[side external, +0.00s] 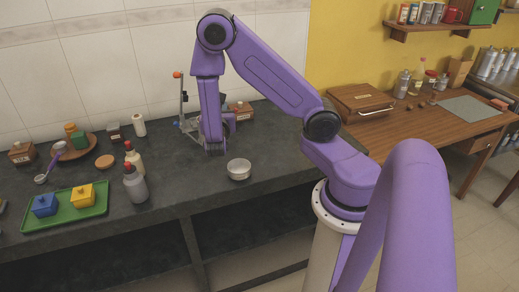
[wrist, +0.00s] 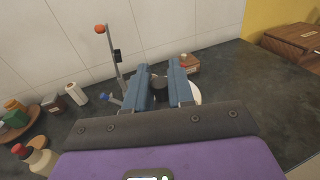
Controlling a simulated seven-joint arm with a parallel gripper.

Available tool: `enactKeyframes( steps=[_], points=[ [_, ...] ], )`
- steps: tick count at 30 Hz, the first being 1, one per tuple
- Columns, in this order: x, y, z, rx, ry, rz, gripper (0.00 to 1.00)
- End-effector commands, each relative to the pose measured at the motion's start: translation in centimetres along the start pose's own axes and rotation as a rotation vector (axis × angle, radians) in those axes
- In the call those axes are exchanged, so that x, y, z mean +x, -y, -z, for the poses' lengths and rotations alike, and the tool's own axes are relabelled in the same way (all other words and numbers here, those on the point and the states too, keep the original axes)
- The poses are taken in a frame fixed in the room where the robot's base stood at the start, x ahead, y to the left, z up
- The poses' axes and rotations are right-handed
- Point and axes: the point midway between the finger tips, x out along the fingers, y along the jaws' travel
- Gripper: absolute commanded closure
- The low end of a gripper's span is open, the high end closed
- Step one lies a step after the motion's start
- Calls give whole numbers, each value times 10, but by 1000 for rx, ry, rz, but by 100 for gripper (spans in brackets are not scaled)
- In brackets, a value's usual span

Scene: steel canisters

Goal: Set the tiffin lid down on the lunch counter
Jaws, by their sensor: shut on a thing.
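My gripper (wrist: 160,78) is shut on a dark knob (wrist: 159,84) that shows between its two blue-grey fingers in the wrist view. A pale round edge (wrist: 196,93) shows beside the right finger and looks like part of the tiffin lid; most of it is hidden by the fingers. In the side view my gripper (side external: 215,148) points down, low over the dark lunch counter (side external: 280,143). The lid is not clear there, and I cannot tell whether it touches the counter. A round steel bowl (side external: 239,169) stands on the counter just right of and in front of my gripper.
A stand with an orange knob (side external: 178,75) and a small wooden box (side external: 241,110) are behind my gripper. Bottles (side external: 136,184), a green tray (side external: 66,207) with blue and yellow pots, and a round wooden board (side external: 75,146) are at left. The counter right of the bowl is clear.

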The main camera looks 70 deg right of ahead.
Motion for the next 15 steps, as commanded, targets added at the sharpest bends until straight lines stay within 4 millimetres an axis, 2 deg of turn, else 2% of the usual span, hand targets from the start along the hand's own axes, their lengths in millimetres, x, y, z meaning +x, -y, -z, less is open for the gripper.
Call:
enactKeyframes(
  steps=[3, 7, 11, 15],
  points=[
    [15, 32, 13, 6, 0, 194, 100],
    [23, 67, 25, 16, -1, 398, 100],
    [22, 102, 37, 28, -2, 604, 100],
    [14, 137, 47, 38, -2, 816, 100]
  ],
)
